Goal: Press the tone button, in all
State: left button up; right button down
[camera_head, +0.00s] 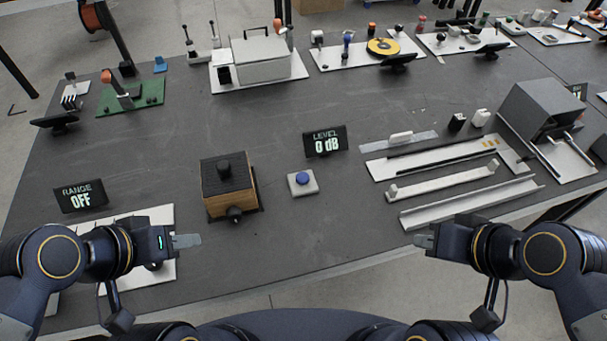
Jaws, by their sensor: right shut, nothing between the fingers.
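A blue round push button (303,178) sits on a small pale square base near the middle of the table. No label reading "tone" is legible on it, but it is the only plain push button near me. A black display (325,141) behind it reads "LEVEL 0 dB". My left gripper (187,241) is at the front left, above the table and apart from the button; its fingers show edge-on, so their gap is hidden. My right gripper (423,241) is shut and empty at the front right, apart from the button.
A wooden box with a black top and knob (227,184) stands left of the button. A "RANGE OFF" display (81,196) and a white panel (160,215) are near my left arm. Pale rails (470,203) lie right. The table between button and front edge is clear.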

aim_at(302, 178)
jog(key=k+j+u, duration=0.1)
jog(key=u, duration=0.4)
jog(key=k+j+u, duration=0.2)
jog(key=u, duration=0.25)
jog(key=k, duration=0.05)
